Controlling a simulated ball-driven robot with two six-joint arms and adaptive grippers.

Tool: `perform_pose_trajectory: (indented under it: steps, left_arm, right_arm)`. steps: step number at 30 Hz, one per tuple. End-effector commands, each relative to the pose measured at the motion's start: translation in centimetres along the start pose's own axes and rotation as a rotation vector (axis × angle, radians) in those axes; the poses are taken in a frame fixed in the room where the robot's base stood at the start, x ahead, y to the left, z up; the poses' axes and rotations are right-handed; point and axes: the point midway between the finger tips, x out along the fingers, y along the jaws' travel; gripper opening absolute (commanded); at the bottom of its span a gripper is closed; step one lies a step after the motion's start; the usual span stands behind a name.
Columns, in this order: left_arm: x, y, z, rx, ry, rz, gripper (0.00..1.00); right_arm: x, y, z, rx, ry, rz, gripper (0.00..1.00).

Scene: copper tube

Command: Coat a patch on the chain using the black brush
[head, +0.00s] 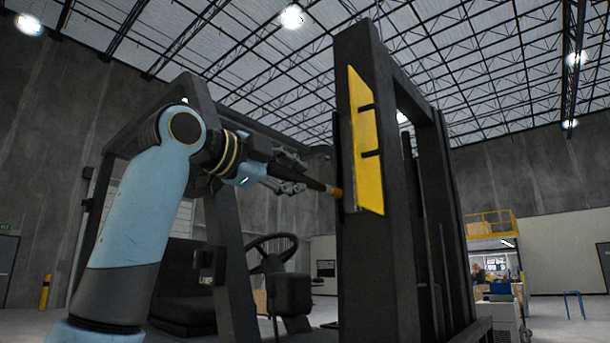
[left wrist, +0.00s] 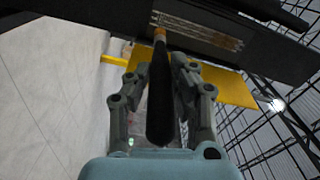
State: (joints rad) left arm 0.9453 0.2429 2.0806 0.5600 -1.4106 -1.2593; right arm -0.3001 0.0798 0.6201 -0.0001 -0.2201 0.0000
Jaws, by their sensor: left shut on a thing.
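My left gripper (head: 297,184) is shut on the black brush (head: 317,185), beside the forklift mast. In the left wrist view the black brush (left wrist: 160,92) runs between the fingers of my left gripper (left wrist: 161,75), its orange-brown tip pointing at the mast. A brownish, chain-like strip (left wrist: 205,34), which looks like the chain, lies in a dark recess of the mast. The tip overlaps the strip's left end in that view; I cannot tell whether they touch. The chain is not clear in the head view. My right gripper is not in view.
The forklift's dark mast (head: 362,245) stands upright in front of me with a yellow plate (head: 366,140) on it. Its cab frame and steering wheel (head: 272,252) are behind my left arm. A yellow-railed platform (head: 490,224) stands far right.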

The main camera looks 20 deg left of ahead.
Motion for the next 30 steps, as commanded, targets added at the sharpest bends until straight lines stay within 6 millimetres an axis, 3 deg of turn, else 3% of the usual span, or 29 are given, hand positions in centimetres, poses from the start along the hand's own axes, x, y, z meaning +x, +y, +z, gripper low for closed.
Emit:
perform_pose_trajectory:
  steps: [14, 30]
  left_arm:
    - [0.2, -0.1, 0.0, -0.001, 0.001, -0.001, 0.00]
    - [5.7, -0.2, 0.1, -0.002, 0.001, -0.007, 0.00]
  right_arm:
    - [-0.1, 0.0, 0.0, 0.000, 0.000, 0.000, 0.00]
    - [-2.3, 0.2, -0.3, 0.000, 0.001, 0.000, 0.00]
